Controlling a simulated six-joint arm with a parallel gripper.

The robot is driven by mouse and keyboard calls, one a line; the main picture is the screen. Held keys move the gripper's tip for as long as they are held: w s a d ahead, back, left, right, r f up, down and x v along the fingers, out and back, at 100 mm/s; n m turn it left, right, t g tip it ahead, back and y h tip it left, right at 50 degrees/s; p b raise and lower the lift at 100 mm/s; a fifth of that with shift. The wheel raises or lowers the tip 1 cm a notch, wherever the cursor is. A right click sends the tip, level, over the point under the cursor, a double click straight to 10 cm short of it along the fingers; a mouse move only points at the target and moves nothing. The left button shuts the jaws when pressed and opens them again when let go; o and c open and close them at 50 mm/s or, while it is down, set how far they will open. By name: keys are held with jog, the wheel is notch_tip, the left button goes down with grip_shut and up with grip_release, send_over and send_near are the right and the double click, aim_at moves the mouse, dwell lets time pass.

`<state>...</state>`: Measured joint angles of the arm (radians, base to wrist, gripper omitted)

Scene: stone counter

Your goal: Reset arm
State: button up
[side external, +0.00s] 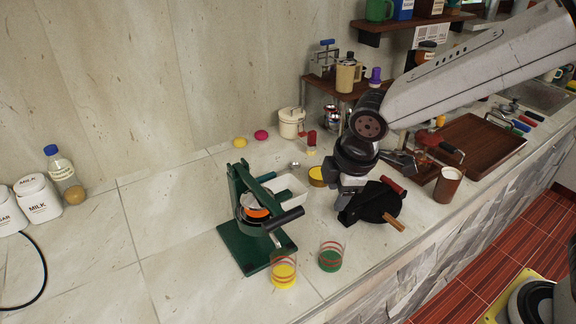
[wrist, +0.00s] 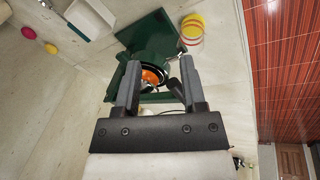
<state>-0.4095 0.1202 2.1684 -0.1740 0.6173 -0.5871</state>
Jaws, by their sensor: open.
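My gripper (side external: 346,200) hangs over the counter to the right of a green press-style juicer (side external: 250,246). In the wrist view my gripper (wrist: 158,82) is open, its two fingers apart with nothing held between them. The juicer (wrist: 152,46) shows beyond and between the fingers, with an orange piece (wrist: 152,76) in its cup. The fingers look apart from the juicer, though the exact distance is hard to tell.
A glass with yellow contents (side external: 283,274) and one with green contents (side external: 330,258) stand near the counter's front edge. A black pan-like thing (side external: 380,203) lies close to my gripper. A white container (side external: 287,190) stands behind the juicer. The counter's left part is mostly clear.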

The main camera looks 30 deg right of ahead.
jog(key=s+d+f+m, duration=0.3)
jog(key=s+d+m, duration=0.1)
jog(key=d+m, duration=0.2)
jog(key=s+d+f+m, duration=0.3)
jog(key=s+d+m, duration=0.1)
jog(key=d+m, duration=0.3)
jog(key=shift+d+f, duration=0.15)
jog(key=shift+d, duration=0.25)
jog(key=shift+w, duration=0.1)
jog(key=c, duration=0.7)
jog(key=shift+w+a+r, duration=0.25)
jog(key=shift+w+a, duration=0.1)
jog(key=shift+w, duration=0.05)
grip_shut()
jog(key=w+a+r+n+g, duration=0.1)
jog(key=w+a+r+n, duration=0.1)
jog(key=a, duration=0.5)
jog(key=w+a+r+n+g, duration=0.1)
jog(key=w+a+r+n, duration=0.1)
jog(key=w+a+r, duration=0.2)
jog(key=w+a+r+n+g, duration=0.1)
jog(key=w+a+r, duration=0.3)
jog(key=a+r, duration=0.4)
jog(key=a+n, duration=0.1)
jog(key=a, duration=0.2)
jog(key=shift+a, duration=0.4)
